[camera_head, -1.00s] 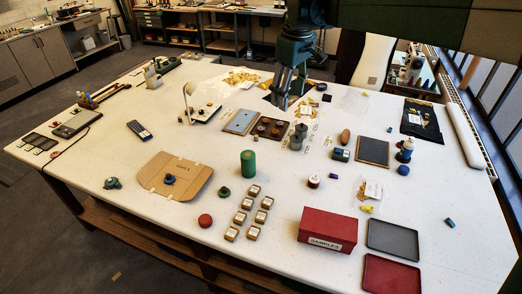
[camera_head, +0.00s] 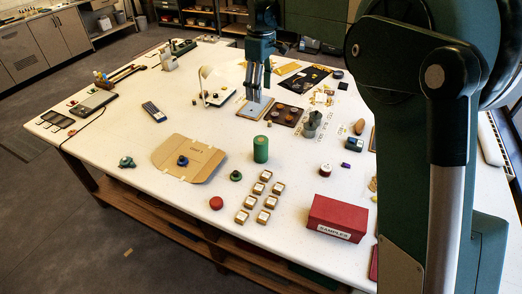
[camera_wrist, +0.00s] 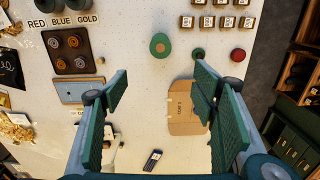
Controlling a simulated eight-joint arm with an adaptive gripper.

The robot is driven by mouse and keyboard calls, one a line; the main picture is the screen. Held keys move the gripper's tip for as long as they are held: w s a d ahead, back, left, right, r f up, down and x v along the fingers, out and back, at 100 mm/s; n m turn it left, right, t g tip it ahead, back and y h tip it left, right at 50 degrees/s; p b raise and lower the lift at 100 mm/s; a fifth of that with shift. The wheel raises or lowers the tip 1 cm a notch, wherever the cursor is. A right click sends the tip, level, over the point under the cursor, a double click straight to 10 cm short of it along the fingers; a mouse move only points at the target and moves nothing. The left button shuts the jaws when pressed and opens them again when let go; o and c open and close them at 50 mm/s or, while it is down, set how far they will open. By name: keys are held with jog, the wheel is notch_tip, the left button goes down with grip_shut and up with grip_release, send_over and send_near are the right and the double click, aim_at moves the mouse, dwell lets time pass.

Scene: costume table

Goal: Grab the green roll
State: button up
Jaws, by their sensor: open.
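The green roll (camera_head: 261,149) stands upright on the white table, near its middle. In the wrist view the green roll (camera_wrist: 160,45) is seen from above, beyond my fingertips and a little left of the cardboard piece. My gripper (camera_head: 255,94) hangs over the far part of the table, near the blue-grey plate and behind the roll. In the wrist view my gripper (camera_wrist: 157,88) has its two fingers spread wide, with nothing between them. The roll is apart from both fingers.
A cardboard piece (camera_head: 190,158) lies left of the roll, and several small labelled boxes (camera_head: 259,203) are right and in front. A dark brown tray (camera_head: 286,115) lies behind. A red SAMPLES box (camera_head: 337,217) stands front right. My own arm covers the right side.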

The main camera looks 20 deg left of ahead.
aim_at(261, 139)
notch_tip(261, 139, down, 25)
jog(key=shift+d+r, duration=0.1)
jog(key=shift+r, duration=0.05)
jog(key=shift+f, duration=0.2)
jog(key=shift+f, duration=1.25)
jog(key=shift+f, duration=0.1)
jog(key=shift+f+p, duration=0.4)
jog(key=shift+f, duration=2.15)
jog(key=shift+d, duration=0.1)
jog(key=c, duration=1)
